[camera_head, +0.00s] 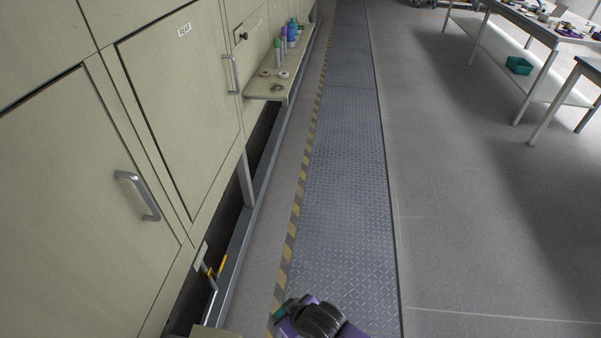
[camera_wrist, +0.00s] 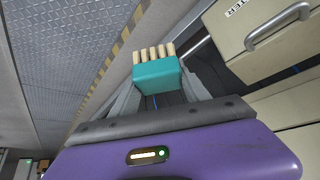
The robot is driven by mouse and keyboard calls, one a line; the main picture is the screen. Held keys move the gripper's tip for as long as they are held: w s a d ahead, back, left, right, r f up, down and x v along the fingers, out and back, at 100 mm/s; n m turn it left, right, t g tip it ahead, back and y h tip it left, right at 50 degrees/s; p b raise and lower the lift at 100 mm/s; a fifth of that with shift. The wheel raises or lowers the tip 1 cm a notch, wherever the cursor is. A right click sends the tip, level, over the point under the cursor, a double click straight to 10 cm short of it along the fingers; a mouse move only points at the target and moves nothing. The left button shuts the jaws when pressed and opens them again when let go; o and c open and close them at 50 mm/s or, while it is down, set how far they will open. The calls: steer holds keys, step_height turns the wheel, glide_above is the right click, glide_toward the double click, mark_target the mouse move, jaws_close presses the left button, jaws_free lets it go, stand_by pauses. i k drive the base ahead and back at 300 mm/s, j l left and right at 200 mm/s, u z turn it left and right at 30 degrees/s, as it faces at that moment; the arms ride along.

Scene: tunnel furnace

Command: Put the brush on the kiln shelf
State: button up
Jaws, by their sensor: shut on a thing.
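The brush (camera_wrist: 157,75) has a teal block and a row of cream bristle tufts, which point away from my gripper in the wrist view. My gripper (camera_wrist: 160,93), with a purple body and grey fingers, is shut on the brush's teal block. In the head view my purple and black wrist shows at the bottom edge, with a small teal bit (camera_head: 279,312) of the brush beside it. The kiln shelf (camera_head: 259,89) juts from the beige kiln wall at upper centre, well ahead of my gripper. Several bottles and small round items stand on it.
Beige kiln doors (camera_head: 185,95) with metal handles line the left. Yellow levers (camera_head: 217,267) stick out low on the wall. A clear metal floor strip (camera_head: 345,170) with a striped edge runs ahead. Tables (camera_head: 520,25) stand at the upper right.

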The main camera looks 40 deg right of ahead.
mark_target(255, 88)
steer(key=i+l+z, duration=0.15)
steer(key=i+l, duration=0.35)
steer(key=i+l+z, duration=0.2)
steer(key=i+l, duration=0.25)
steer(key=i+l+z, duration=0.15)
steer(key=i+l, duration=0.2)
steer(key=i, duration=0.3)
